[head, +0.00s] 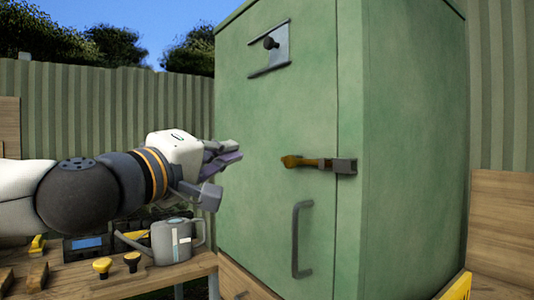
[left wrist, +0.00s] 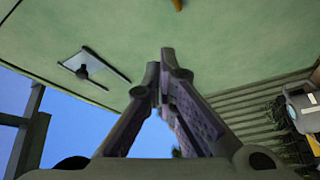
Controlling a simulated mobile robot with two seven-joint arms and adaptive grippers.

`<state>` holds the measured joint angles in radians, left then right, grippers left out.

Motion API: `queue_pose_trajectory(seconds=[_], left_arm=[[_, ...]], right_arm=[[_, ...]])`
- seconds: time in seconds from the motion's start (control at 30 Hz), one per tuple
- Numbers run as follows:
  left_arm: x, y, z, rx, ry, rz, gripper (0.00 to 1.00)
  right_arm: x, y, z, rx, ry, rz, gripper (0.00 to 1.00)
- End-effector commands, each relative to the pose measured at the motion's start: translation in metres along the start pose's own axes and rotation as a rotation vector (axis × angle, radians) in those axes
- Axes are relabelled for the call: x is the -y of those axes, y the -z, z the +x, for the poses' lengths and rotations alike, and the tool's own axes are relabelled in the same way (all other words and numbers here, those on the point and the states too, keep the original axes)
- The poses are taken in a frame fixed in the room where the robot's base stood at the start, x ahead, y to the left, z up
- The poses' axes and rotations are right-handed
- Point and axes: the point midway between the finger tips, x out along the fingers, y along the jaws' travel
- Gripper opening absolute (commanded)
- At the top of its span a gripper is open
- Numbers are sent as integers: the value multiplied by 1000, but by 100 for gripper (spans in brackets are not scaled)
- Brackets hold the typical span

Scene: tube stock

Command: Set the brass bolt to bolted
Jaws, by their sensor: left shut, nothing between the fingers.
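The brass bolt (head: 305,162) lies level on the green cabinet door (head: 260,110), with its thicker knob end to the left. Its right end meets a grey keeper (head: 345,166) by the door's right edge; I cannot tell how far the rod enters it. A small brass-coloured piece, likely the bolt, shows at the top edge of the left wrist view (left wrist: 178,4). My left gripper (head: 238,150) is shut and empty, left of the bolt and apart from it. Its fingertips (left wrist: 166,65) meet in the left wrist view. My right gripper is not in view.
A grey plate with a dark knob (head: 270,43) sits high on the door, and a grey pull handle (head: 297,240) is below the bolt. A watering can (head: 172,242) stands on the wooden bench below my left arm. The space before the bolt is clear.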

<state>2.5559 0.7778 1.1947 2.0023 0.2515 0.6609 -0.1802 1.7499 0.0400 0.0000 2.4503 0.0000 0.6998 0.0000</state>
Motion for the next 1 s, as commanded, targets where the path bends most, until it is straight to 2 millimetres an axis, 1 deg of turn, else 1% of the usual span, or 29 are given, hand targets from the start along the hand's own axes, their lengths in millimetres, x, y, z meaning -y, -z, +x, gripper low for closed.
queue_pose_trajectory(seconds=[0.07, 0.17, 0.5, 0.57, 0.6, 0.7, 0.8, 1.0], left_arm=[[1, 0, 2, 1, 1, 0, 0], [3, -1, 13, 0, 4, 0, 0], [3, -2, 86, 1, 5, -1, 0], [3, -2, 99, 1, 4, 0, 0], [2, -5, 102, 4, 3, 0, 0], [0, -22, 93, 5, 1, 0, 0], [0, -32, 90, 3, 1, 1, 0], [1, -39, 87, 1, 1, 1, 0]], right_arm=[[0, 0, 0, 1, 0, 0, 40], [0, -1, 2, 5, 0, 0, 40], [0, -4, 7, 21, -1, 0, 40], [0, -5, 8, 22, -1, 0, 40], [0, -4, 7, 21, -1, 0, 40], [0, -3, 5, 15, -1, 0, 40], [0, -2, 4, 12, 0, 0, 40], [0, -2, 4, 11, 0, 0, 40]])
